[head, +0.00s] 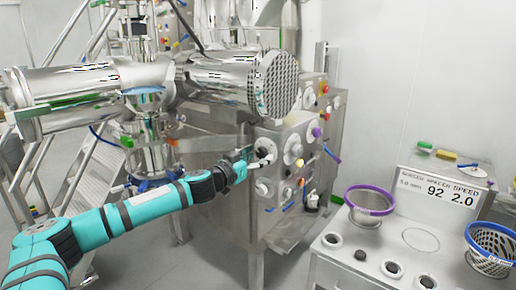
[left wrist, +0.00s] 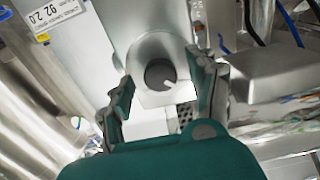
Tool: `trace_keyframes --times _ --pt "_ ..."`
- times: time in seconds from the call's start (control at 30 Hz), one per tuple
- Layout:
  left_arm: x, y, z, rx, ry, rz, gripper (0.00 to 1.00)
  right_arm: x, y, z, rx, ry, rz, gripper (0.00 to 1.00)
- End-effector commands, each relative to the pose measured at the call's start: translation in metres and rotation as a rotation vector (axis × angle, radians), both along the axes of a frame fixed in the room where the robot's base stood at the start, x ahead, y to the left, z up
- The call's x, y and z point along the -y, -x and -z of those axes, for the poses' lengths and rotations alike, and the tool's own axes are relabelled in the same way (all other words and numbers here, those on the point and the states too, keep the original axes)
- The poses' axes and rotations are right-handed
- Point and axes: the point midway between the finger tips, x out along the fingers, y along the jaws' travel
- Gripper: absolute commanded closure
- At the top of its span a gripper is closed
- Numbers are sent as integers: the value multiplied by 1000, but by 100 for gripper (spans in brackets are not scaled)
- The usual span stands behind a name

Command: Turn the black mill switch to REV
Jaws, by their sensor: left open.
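A round black knob with a pale pointer mark, which looks like the mill switch (left wrist: 160,73), sits on a light grey metal housing in the left wrist view. The pale mark is at its lower right. No REV lettering is readable. My left gripper (left wrist: 163,75) is open, with one finger on each side of the knob; gaps show, and I cannot tell how deep the fingertips reach. In the head view my left gripper (head: 252,168) is at the steel machine's front panel, beside a pale round dial (head: 265,148). My right gripper is out of view.
The steel panel (head: 300,130) carries several other knobs and coloured fittings close by. At right, a bench holds a purple-rimmed basket (head: 370,201), a blue-rimmed basket (head: 490,245) and a speed sign (head: 440,188). Metal stairs (head: 85,175) stand at left.

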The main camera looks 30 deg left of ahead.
Motion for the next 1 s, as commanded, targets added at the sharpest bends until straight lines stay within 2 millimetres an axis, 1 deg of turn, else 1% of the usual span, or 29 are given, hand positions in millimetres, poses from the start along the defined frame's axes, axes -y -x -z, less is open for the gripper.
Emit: trace_keyframes --times 0.1,0.37,0.77,0.8,1.0 --pt "1 -5 -1 0 -1 0 41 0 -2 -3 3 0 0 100" --pt "1 -6 0 0 -1 1 41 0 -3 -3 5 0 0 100" --pt "1 -6 0 0 -1 0 93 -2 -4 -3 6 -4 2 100" --pt "1 -6 0 0 -1 0 96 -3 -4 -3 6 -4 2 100" --pt "1 -6 0 0 -15 0 96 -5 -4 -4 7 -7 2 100"
